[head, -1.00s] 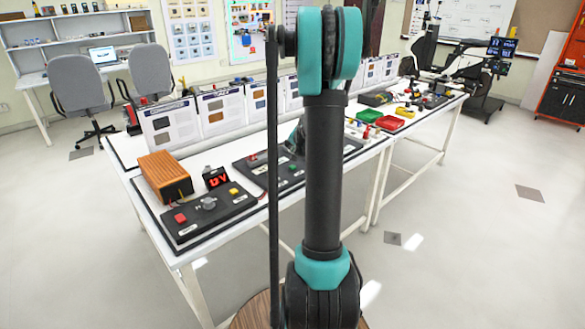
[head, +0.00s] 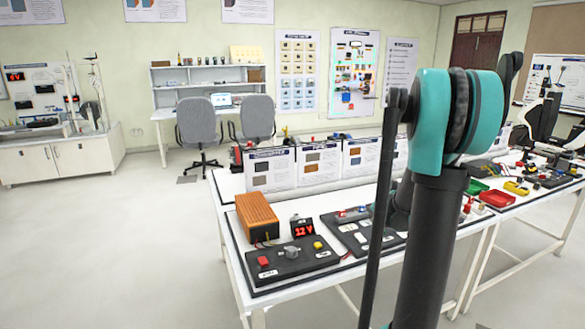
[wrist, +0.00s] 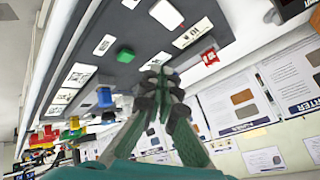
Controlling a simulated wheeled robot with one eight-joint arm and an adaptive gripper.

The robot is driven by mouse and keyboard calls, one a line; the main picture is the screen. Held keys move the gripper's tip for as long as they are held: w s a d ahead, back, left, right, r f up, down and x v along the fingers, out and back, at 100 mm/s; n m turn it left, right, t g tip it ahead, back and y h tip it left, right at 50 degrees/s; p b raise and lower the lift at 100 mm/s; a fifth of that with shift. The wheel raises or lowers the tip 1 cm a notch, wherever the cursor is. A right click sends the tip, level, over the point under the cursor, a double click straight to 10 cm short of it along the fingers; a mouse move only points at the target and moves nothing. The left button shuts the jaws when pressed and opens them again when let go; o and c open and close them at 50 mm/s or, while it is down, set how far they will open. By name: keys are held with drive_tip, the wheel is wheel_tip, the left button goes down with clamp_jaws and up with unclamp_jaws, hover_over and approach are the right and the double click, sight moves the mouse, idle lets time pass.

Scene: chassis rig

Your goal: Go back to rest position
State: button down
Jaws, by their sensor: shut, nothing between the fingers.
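My gripper (wrist: 158,88) shows in the wrist view with its dark fingertips together and nothing between them. A dark grey panel (wrist: 125,70) with a green button (wrist: 125,55) and a white switch (wrist: 166,14) lies beyond the fingers in that view. No contact with the panel shows. In the head view my teal and black arm stands upright on the right and hides most of the gripper.
Red (head: 497,198) and green (head: 475,187) trays sit at right. Chairs (head: 198,122) stand behind. Floor at left is clear.

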drive_tip(key=s+a+f+n+g, duration=0.1)
drive_tip(key=s+a, duration=0.4)
drive_tip(key=s, duration=0.5)
drive_tip(key=s+a+f+n+g, duration=0.1)
drive_tip(key=s+a+n, duration=0.3)
drive_tip(key=s, duration=0.7)
drive_tip(key=s+a+f+n+g, duration=0.2)
drive_tip(key=s+a, duration=0.3)
drive_tip(key=s, duration=0.5)
drive_tip(key=shift+s+a+f+n, duration=0.4)
drive_tip(key=shift+f+n, duration=0.1)
drive_tip(key=shift+f, duration=0.35)
